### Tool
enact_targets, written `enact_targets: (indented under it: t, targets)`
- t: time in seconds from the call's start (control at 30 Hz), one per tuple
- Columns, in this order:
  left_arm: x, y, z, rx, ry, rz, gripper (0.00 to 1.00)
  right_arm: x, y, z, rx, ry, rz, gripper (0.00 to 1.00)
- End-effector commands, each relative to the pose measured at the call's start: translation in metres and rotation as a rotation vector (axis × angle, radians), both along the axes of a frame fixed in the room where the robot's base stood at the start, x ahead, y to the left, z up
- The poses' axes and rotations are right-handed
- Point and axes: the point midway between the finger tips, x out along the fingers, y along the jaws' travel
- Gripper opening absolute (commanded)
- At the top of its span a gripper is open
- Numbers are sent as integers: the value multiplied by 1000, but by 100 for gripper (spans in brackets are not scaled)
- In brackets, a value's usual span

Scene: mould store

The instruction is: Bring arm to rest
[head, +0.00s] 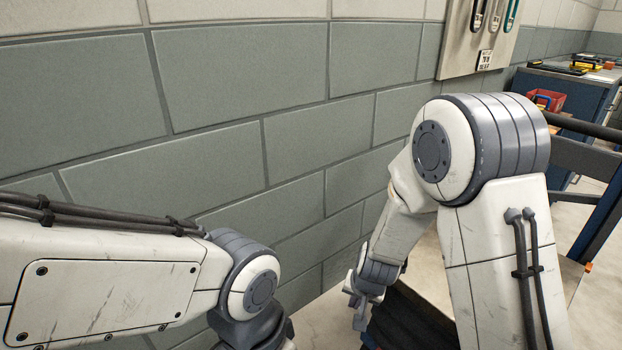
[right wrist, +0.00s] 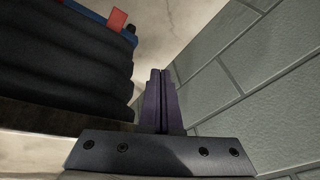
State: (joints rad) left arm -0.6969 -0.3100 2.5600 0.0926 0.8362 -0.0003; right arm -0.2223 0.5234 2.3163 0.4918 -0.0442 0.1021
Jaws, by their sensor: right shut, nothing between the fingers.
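My right arm (head: 500,220) is bent at the elbow on the right of the head view, its forearm hanging down toward the floor. My right gripper (head: 358,302) is low near the wall, small and partly hidden by its wrist. In the right wrist view the two fingers (right wrist: 160,100) are together with nothing between them. My left arm (head: 110,270) comes in from the left of the head view and bends down at its elbow. My left gripper is out of the picture.
A grey and white block wall (head: 235,80) runs close along the left and behind both arms. In the right wrist view a black ribbed thing (right wrist: 65,65) is close to the left of my right gripper. A blue cabinet (head: 575,100) with a red bin (head: 545,100) stands back right.

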Motion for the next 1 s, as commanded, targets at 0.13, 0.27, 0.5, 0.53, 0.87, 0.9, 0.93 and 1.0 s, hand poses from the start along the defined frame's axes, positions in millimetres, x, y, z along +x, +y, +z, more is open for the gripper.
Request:
enact_targets:
  t: [0.13,0.27,0.5,0.53,0.87,0.9,0.93,1.0]
  targets:
    - [0,0,0,0,0,0,50,-27,-24,43,-19,18,124,0]
    - [0,0,0,0,0,0,50,-48,-39,62,-49,36,200,0]
    - [0,0,0,0,0,0,50,-82,-66,87,-111,67,298,0]
    - [0,0,0,0,0,0,50,-86,-69,90,-119,71,308,0]
    - [0,0,0,0,0,0,50,-120,-48,110,-153,112,472,0]
    - [0,0,0,0,0,0,50,-124,-41,112,-150,118,495,0]
    - [0,0,0,0,0,0,50,-127,-36,114,-150,121,514,0]
    - [0,0,0,0,0,0,50,-135,-24,118,-147,129,558,0]
